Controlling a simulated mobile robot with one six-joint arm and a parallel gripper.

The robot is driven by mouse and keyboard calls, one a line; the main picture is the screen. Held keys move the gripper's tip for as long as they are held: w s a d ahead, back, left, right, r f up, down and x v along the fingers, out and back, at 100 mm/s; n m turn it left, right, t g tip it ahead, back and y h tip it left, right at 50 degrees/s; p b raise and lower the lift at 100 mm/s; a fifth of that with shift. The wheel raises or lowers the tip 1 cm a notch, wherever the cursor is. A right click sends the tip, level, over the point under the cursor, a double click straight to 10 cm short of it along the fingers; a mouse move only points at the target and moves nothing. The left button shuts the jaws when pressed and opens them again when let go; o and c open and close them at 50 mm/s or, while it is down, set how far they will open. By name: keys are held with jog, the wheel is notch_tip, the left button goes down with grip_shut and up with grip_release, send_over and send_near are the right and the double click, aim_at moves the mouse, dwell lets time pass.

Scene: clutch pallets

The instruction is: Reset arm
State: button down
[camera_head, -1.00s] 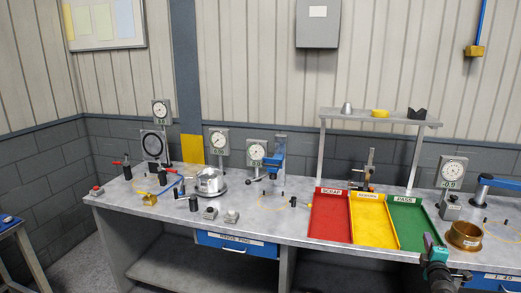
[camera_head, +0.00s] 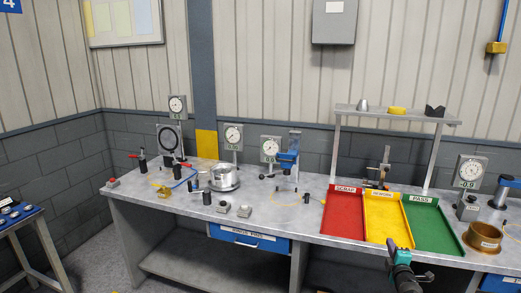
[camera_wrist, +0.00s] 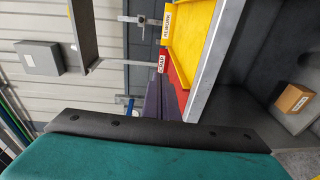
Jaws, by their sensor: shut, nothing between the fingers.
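My gripper (camera_head: 394,248) shows at the lower right of the head view, at the end of my teal and dark arm. It appears at the front edge of the bench, before the yellow tray (camera_head: 385,228) and the green tray (camera_head: 432,228). It is shut and holds nothing.
The grey bench (camera_head: 290,215) carries dial gauges, a round metal fixture (camera_head: 224,177), the red tray (camera_head: 343,212) and a brass cup (camera_head: 484,236). A raised shelf (camera_head: 395,115) stands behind the trays. The wrist view shows a cardboard box (camera_wrist: 294,99) below the bench.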

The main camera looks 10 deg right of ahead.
jog(key=w+a+f+g+y+b, duration=0.15)
jog(key=w+a+f, duration=0.25)
jog(key=a+f, duration=0.55)
jog(key=w+a+f+t+y+b, duration=0.15)
jog(key=w+a+f, duration=0.25)
jog(key=a+f, duration=0.55)
jog(key=s+a+f+m+g+y+b, duration=0.1)
jog(key=s+a+f+m+g+b, duration=0.15)
jog(key=a+f, duration=0.7)
jog(key=s+a+f+m+g+y+b, duration=0.1)
jog(key=s+a+f+g, duration=0.25)
jog(key=a+f, duration=0.55)
jog(key=s+a+f+m+g+b, duration=0.1)
jog(key=s+a+f+m+g, duration=0.15)
jog(key=s+a+f, duration=0.5)
jog(key=s+a+f+m+g+b, duration=0.1)
jog(key=s+a+f+g, duration=0.3)
jog(key=s, duration=0.7)
jog(key=s+a+m+g+y, duration=0.1)
jog(key=s+g, duration=0.3)
jog(key=s, duration=0.6)
jog(key=s+a+m+g+y, duration=0.1)
jog(key=s+a+m+g, duration=0.2)
jog(key=s, duration=0.7)
jog(key=shift+a+m+g+y, duration=0.3)
jog(key=shift+m+g, duration=0.4)
jog(key=shift+g, duration=0.15)
